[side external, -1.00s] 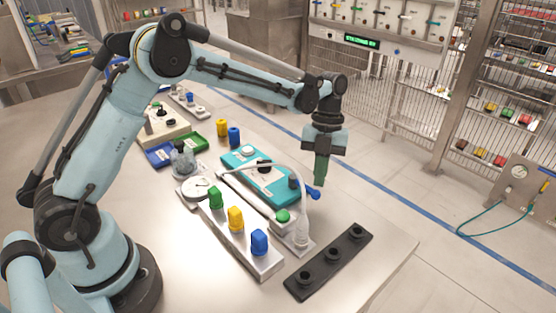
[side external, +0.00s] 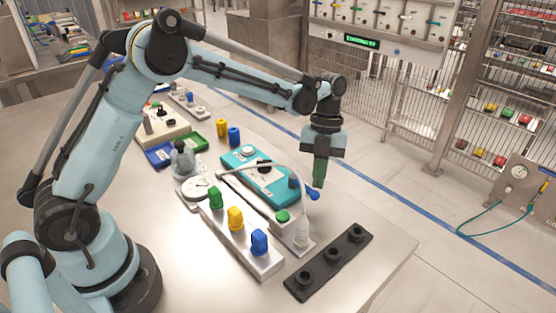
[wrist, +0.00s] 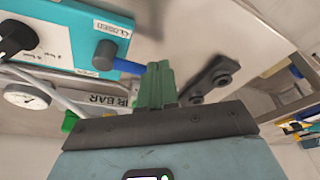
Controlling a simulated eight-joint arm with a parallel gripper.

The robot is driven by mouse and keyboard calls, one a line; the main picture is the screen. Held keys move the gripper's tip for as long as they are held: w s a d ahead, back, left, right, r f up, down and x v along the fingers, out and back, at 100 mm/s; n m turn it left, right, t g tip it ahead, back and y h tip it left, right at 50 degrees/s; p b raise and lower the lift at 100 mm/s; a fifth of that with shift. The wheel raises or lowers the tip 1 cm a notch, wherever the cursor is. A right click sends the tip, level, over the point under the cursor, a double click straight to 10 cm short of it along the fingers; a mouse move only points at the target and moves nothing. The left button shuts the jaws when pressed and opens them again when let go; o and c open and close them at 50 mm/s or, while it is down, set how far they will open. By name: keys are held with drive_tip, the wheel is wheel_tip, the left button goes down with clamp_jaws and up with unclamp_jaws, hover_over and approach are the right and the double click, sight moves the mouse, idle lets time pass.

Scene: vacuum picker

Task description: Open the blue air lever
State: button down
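The blue air lever (side external: 312,194) sticks out from the right end of a teal unit (side external: 259,182) on the table.
A white bar (side external: 268,220) with a clear nozzle and hose stands in front of the teal unit. A base with green, yellow and blue knobs (side external: 236,236) and a black strip with holes (side external: 330,262) are nearer. The table is bare right of the lever.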

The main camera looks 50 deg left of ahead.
drive_tip(key=shift+s+d, duration=0.15)
drive_tip(key=shift+s, duration=0.05)
drive_tip(key=shift+s+d, duration=0.15)
drive_tip(key=shift+s, duration=1.7)
drive_tip(key=shift+s+a, duration=0.35)
drive_tip(key=shift+s, duration=0.35)
drive_tip(key=shift+s+a, duration=0.35)
drive_tip(key=shift+s, duration=0.3)
drive_tip(key=shift+s+a+m+g+y, duration=0.1)
drive_tip(key=shift+s+a+m+y, duration=0.25)
drive_tip(key=shift+m, duration=0.4)
drive_tip(key=shift+s+a+m+g+y, duration=0.1)
drive_tip(key=shift+a+m, duration=0.3)
drive_tip(key=shift+m, duration=0.4)
drive_tip(key=shift+s+a+m+g+y, duration=0.15)
drive_tip(key=shift+a+m+y, duration=0.2)
drive_tip(key=shift+m, duration=0.4)
drive_tip(key=shift+a, duration=0.1)
drive_tip(key=shift+w, duration=0.1)
